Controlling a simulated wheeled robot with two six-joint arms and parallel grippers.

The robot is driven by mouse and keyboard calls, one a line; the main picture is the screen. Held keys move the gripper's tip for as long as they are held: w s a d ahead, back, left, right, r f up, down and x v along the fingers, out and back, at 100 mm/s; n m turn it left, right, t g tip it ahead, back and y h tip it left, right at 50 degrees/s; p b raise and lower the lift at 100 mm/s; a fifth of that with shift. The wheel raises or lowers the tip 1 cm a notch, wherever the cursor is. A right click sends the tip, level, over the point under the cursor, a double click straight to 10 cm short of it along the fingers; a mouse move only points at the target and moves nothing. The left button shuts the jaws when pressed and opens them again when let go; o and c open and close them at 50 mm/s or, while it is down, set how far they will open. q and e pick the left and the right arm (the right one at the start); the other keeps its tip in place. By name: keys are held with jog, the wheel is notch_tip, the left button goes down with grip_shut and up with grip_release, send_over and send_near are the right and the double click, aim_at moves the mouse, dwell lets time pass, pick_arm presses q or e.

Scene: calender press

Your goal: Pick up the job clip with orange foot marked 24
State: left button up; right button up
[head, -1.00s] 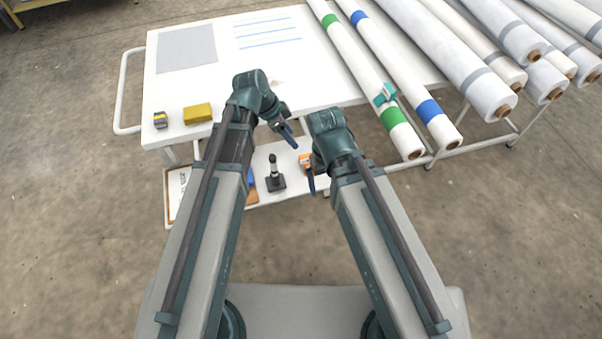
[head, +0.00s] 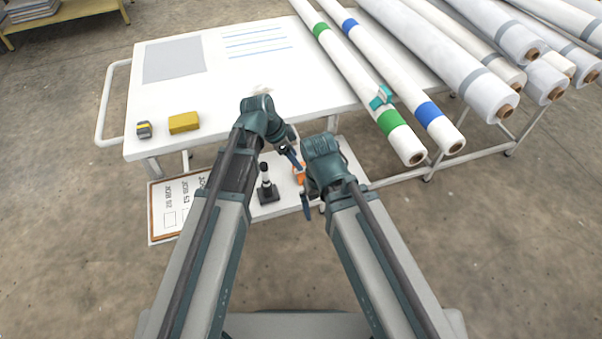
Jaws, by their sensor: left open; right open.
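An orange object (head: 298,177), perhaps the orange-footed job clip, shows on the lower shelf between my two grippers. It is mostly covered by my arms, and no 24 can be read on it. My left gripper (head: 293,158) is open, just above and left of the orange object in the picture; I cannot tell if they touch. My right gripper (head: 306,206) is open and points down, below and right of it in the picture. A teal clip (head: 381,97) sits on the roll with green bands (head: 345,66).
A black stand with a white top (head: 267,189) and a job board (head: 178,204) are on the lower shelf. A yellow block (head: 184,122) and a small grey-yellow item (head: 144,130) lie on the white table (head: 215,95). Large rolls (head: 440,55) fill the right.

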pick_arm(q)
jog(key=b+x, duration=0.5)
jog(key=shift+w+f, duration=0.1)
jog(key=shift+f, duration=0.05)
grip_shut()
dwell(0.4)
